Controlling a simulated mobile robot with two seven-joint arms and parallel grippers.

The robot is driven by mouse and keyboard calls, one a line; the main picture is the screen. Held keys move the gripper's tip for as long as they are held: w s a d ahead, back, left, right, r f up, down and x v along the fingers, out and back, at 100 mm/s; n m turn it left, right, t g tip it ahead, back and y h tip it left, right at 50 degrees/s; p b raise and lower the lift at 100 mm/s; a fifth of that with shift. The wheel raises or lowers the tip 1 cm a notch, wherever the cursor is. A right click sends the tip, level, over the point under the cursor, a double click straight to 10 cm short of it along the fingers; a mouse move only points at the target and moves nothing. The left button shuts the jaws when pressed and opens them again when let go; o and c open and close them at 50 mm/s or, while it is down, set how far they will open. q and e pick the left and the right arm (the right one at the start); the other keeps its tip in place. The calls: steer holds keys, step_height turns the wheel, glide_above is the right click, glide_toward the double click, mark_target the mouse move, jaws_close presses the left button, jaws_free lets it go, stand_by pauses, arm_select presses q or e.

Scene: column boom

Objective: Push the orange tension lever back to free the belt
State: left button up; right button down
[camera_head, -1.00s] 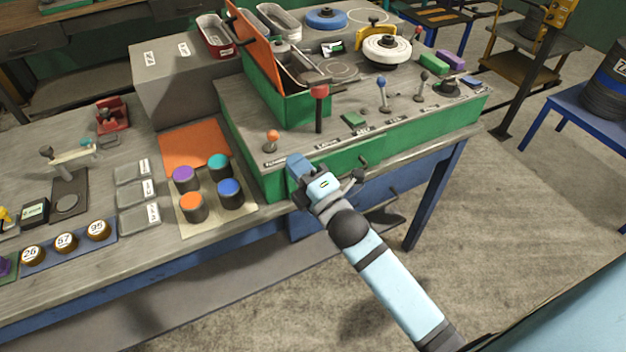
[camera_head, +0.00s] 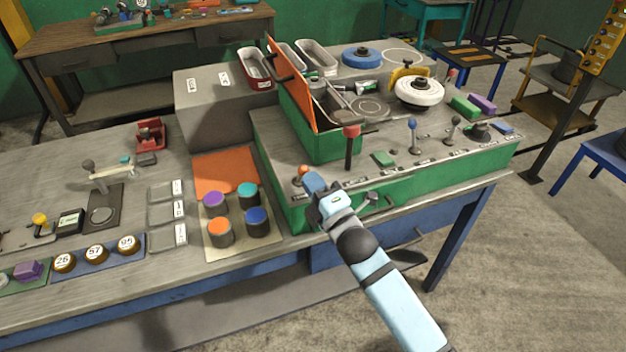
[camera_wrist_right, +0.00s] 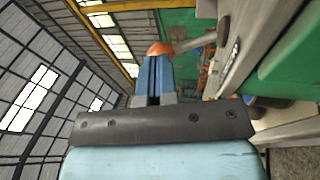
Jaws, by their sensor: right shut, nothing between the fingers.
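The orange tension lever (camera_head: 302,170) has a round orange knob and stands at the front left corner of the green machine's grey top. In the right wrist view its knob (camera_wrist_right: 160,48) sits right at the fingertips, with its grey stem (camera_wrist_right: 195,41) running off to the right. My right gripper (camera_head: 312,183) is shut and empty, just in front of the knob and partly hiding the lever. I cannot tell whether the fingertips touch the knob. My left gripper is not in view. The belt cannot be made out.
A red-knobbed lever (camera_head: 351,132) stands right of the orange one, with a blue-knobbed lever (camera_head: 413,122) farther right. An open orange lid (camera_head: 291,82) rises behind. Coloured cylinders on a beige board (camera_head: 239,246) stand to the left. Open floor lies in front of the bench.

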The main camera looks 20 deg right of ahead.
mark_target(308, 170)
steer(key=r+g+p, duration=0.1)
steer(key=p, duration=0.1)
steer(key=r+g+p, duration=0.1)
steer(key=p, duration=0.1)
steer(key=shift+w+h, duration=0.3)
steer(key=p, duration=0.1)
steer(key=w+p, duration=0.1)
steer(key=p, duration=0.1)
steer(key=shift+w+r+m, duration=0.2)
steer(key=shift+r+m, duration=0.05)
steer(key=shift+m, duration=0.05)
steer(key=shift+w+r+p, duration=0.1)
steer(key=shift+w+p, duration=0.2)
steer(key=shift+p, duration=0.1)
steer(key=shift+w+r, duration=0.2)
steer(key=shift+w, duration=0.5)
steer(key=shift+p+x, duration=0.35)
steer(key=shift+x, duration=0.6)
steer(key=shift+w+d+r, duration=0.1)
steer(key=shift+w, duration=1.05)
